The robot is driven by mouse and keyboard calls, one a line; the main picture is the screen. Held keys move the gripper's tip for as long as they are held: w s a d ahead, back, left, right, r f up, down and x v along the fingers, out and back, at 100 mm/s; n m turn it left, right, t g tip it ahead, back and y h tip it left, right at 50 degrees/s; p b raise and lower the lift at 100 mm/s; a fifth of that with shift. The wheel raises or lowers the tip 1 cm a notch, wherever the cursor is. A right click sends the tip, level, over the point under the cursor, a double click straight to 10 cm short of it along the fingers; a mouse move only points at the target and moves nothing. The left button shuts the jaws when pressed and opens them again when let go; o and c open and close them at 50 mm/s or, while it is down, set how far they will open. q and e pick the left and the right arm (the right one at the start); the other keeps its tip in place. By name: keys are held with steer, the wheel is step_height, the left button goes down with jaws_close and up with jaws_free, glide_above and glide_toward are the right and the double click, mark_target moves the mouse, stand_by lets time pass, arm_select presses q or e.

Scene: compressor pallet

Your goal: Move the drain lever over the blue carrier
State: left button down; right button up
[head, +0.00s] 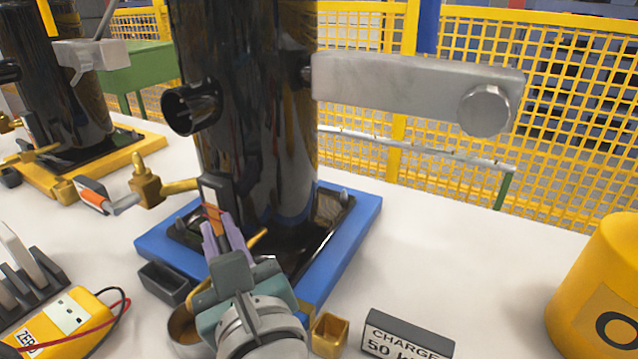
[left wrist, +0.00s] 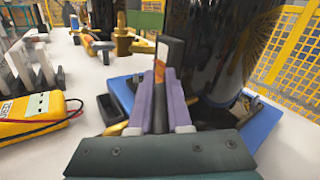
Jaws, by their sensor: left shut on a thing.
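The blue carrier (head: 355,222) is a blue frame under a tall black vessel (head: 250,120); part of it also shows in the left wrist view (left wrist: 262,122). My left gripper (head: 215,232) is over the carrier's near-left side, close to the vessel. Its purple fingers (left wrist: 161,98) are shut on the drain lever (head: 212,192), a dark upright bar with an orange band. The lever also stands up between the fingers in the left wrist view (left wrist: 163,62). The fingers hide its lower part. My right gripper is in neither view.
A brass valve (head: 146,186) sits left of the vessel. A yellow carrier (head: 140,140) with another black vessel stands at the back left. A yellow meter (head: 62,318), a "CHARGE" block (head: 405,340) and a yellow drum (head: 605,290) surround the near side.

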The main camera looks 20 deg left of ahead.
arm_select(q)
steer(key=shift+r+m+t+h+p, duration=0.2)
steer(key=shift+m+t+h+p, duration=0.2)
steer(key=shift+p, duration=0.5)
steer(key=shift+f+t, duration=0.2)
steer(key=shift+t, duration=0.1)
steer(key=c, duration=0.9)
jaws_free()
steer(key=shift+o, duration=0.2)
steer(key=v, duration=1)
steer(key=shift+r, duration=0.15)
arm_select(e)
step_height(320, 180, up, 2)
